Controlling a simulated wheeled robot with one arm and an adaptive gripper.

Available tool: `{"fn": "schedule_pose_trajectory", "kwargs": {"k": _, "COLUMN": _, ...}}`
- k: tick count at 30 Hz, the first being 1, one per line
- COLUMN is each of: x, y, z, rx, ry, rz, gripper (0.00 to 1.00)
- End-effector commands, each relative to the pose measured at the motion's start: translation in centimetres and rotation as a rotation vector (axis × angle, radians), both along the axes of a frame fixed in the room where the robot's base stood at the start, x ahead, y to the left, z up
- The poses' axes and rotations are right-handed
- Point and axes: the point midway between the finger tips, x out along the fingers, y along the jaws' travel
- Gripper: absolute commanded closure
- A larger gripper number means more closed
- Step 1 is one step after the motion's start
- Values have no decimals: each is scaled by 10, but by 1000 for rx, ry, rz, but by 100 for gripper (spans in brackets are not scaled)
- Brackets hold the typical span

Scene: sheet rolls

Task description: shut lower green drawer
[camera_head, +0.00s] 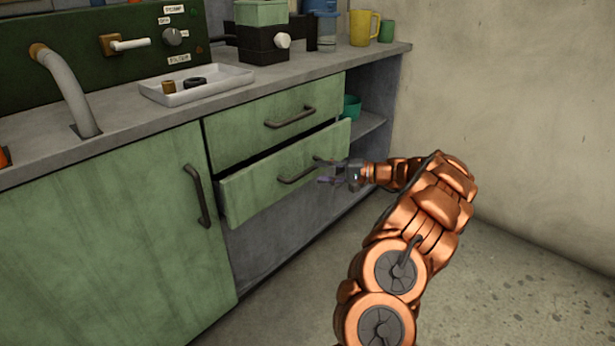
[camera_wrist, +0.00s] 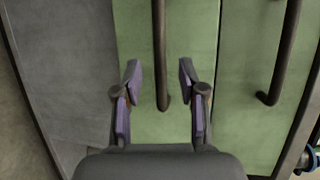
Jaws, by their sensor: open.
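The lower green drawer (camera_head: 262,184) stands partly open in the head view, with a dark gap above its front. Its dark bar handle (camera_head: 298,172) runs across the front. My gripper (camera_head: 322,171) is at the right part of this drawer, close to the right end of the handle. In the wrist view my open gripper (camera_wrist: 158,95) has its two purple-padded fingers on either side of the end of the lower drawer's handle (camera_wrist: 160,60). The lower drawer's green front (camera_wrist: 135,40) lies behind them. I cannot tell whether the fingers touch anything.
The upper green drawer (camera_head: 240,122) is shut above it, with its own handle (camera_head: 290,117). A green cupboard door (camera_head: 110,240) is at the left. An open shelf (camera_head: 368,122) lies to the right. The counter (camera_head: 110,132) carries a white tray (camera_head: 215,89) and cups. The floor is clear.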

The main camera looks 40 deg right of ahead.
Motion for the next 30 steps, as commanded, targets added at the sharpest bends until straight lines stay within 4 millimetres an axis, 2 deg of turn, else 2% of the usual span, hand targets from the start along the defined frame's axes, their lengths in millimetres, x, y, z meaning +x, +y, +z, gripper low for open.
{"fn": "schedule_pose_trajectory", "kwargs": {"k": 6, "x": 26, "y": 20, "z": -9, "rx": 4, "ry": 1, "rz": 3, "gripper": 59}}
{"fn": "schedule_pose_trajectory", "kwargs": {"k": 12, "x": 41, "y": 30, "z": -12, "rx": 2, "ry": 2, "rz": -1, "gripper": 59}}
{"fn": "schedule_pose_trajectory", "kwargs": {"k": 23, "x": 46, "y": 33, "z": -11, "rx": 3, "ry": 1, "rz": -2, "gripper": 59}}
{"fn": "schedule_pose_trajectory", "kwargs": {"k": 30, "x": 46, "y": 33, "z": -11, "rx": 3, "ry": 1, "rz": -1, "gripper": 82}}
